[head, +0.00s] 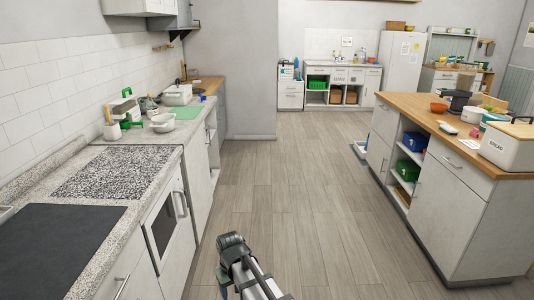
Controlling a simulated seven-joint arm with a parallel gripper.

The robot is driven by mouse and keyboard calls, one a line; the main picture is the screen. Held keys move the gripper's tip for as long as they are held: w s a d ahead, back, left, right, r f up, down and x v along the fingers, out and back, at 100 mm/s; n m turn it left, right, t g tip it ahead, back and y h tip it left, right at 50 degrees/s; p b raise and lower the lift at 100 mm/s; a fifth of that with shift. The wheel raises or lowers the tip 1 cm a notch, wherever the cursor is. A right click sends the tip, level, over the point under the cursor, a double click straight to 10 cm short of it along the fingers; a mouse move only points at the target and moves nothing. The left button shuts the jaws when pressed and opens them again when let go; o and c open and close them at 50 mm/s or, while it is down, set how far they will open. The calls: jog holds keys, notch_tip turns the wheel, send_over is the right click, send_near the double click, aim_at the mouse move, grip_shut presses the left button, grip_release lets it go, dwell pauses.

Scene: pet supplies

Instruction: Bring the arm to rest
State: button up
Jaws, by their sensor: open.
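Part of my arm (250,268) shows at the bottom middle of the head view, above the wooden floor. It has a dark rounded joint at its upper end and pale links that run down out of the picture. My gripper's fingers do not show. No object is seen in contact with the visible part of the arm.
A stone-topped counter (150,140) with a dark hob (55,250) runs along the left. A wood-topped island (440,115) with a bread bin (510,146) stands at the right. The floor (300,190) between them is clear. A white fridge (400,63) stands far back.

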jog(key=s+d+f+m, duration=0.2)
jog(key=d+f, duration=0.2)
jog(key=d, duration=0.5)
jog(key=s+d+f+m, duration=0.1)
jog(key=d+f+m, duration=0.15)
jog(key=d, duration=0.75)
jog(key=s+d+f+m, duration=0.2)
jog(key=d+f, duration=0.3)
jog(key=d, duration=0.4)
jog(key=s+f+g, duration=0.3)
jog(key=s+f, duration=0.7)
jog(key=s, duration=0.4)
jog(key=s+f+g, duration=0.3)
jog(key=s+f, duration=0.7)
jog(key=s, duration=0.5)
jog(key=shift+g, duration=0.3)
jog(key=shift+n, duration=0.25)
